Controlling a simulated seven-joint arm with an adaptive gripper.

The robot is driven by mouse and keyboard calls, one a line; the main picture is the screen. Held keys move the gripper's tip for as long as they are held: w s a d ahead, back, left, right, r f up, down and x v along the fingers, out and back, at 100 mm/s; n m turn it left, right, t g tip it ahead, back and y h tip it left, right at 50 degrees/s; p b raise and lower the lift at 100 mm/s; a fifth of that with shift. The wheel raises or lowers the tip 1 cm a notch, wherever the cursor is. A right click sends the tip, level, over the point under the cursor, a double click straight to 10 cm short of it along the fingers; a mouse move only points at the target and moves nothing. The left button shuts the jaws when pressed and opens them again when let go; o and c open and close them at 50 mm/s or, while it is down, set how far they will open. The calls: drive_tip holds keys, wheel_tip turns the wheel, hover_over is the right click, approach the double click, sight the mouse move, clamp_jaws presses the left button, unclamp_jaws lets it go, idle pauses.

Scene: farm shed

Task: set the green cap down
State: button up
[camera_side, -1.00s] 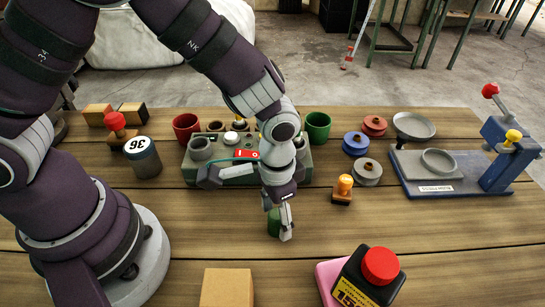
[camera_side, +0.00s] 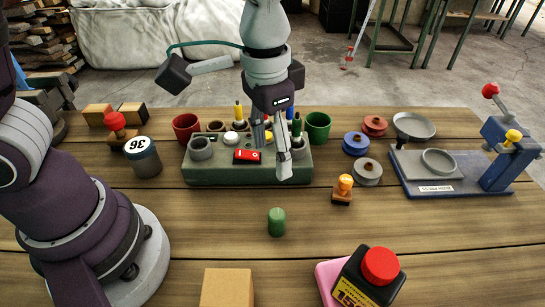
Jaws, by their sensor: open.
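The green cap (camera_side: 276,222) stands on the bare wooden table, in front of the grey-green holder block (camera_side: 220,172). Nothing touches it. My gripper (camera_side: 272,165) is raised above and behind the cap in the picture, in front of the right part of the block. Its fingers are apart and empty. They hide part of the block and some of what sits on it.
A cardboard box (camera_side: 227,288) and a black bottle with a red lid (camera_side: 370,278) are at the front. A blue press (camera_side: 499,155) stands at the right. The table around the cap is clear.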

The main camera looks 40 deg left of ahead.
drive_tip(key=s+a+r+n+t, duration=0.1)
drive_tip(key=s+a+r+t, duration=0.1)
drive_tip(key=a, duration=0.4)
drive_tip(key=s+a+r+n+t, duration=0.2)
drive_tip(key=s+a+r+t, duration=0.1)
drive_tip(key=a, duration=0.3)
drive_tip(key=shift+s+a+r, duration=0.15)
drive_tip(key=shift+s+r, duration=0.15)
